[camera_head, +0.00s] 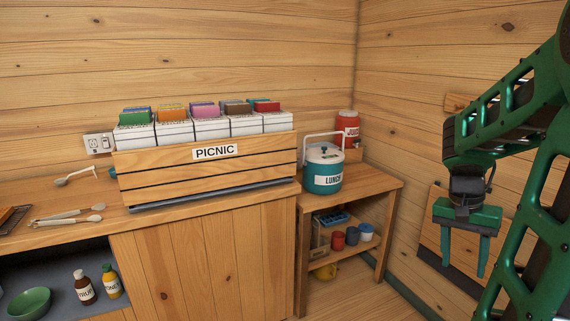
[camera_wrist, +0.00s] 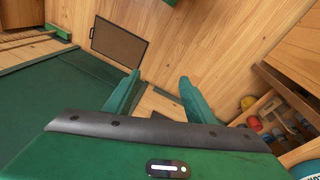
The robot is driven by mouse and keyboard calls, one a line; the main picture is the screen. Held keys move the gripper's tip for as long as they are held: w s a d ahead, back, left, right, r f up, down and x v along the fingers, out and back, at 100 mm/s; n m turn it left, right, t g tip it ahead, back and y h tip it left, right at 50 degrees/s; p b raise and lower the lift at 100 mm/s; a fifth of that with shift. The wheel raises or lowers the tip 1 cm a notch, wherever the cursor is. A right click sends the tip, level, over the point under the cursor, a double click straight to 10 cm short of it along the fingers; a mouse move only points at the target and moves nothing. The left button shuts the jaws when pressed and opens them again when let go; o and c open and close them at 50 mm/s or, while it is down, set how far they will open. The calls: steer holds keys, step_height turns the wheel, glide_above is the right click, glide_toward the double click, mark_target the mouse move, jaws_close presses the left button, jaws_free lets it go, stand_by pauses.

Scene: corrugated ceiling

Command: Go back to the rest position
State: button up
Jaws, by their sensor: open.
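My gripper (camera_head: 465,252) hangs at the right side in the head view, fingers pointing down, in front of the wood wall. Its two green fingers are apart with nothing between them. In the wrist view my gripper (camera_wrist: 157,92) also shows open and empty, with wooden floor and wall beyond the fingertips. My green arm reaches in from the right edge of the head view. The gripper is apart from all objects.
A wooden PICNIC crate (camera_head: 125,182) with several coloured-top boxes stands on the cabinet. A teal LUNCH cooler (camera_head: 323,178) and red JUICE jug (camera_head: 348,123) stand on a small shelf table (camera_head: 379,183), left of my gripper. Tongs (camera_head: 68,214) lie on the counter.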

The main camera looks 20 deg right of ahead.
steer(key=s+a+n+y, duration=0.1)
steer(key=s+a+n, duration=0.2)
steer(key=a, duration=0.5)
steer(key=s+a+n+t+y, duration=0.1)
steer(key=s+a+n, duration=0.2)
steer(key=a, duration=0.5)
steer(key=shift+s+a+n, duration=0.3)
steer(key=shift+s+n, duration=0.1)
steer(key=shift+s, duration=0.15)
steer(key=c, duration=0.5)
steer(key=shift+d, duration=0.1)
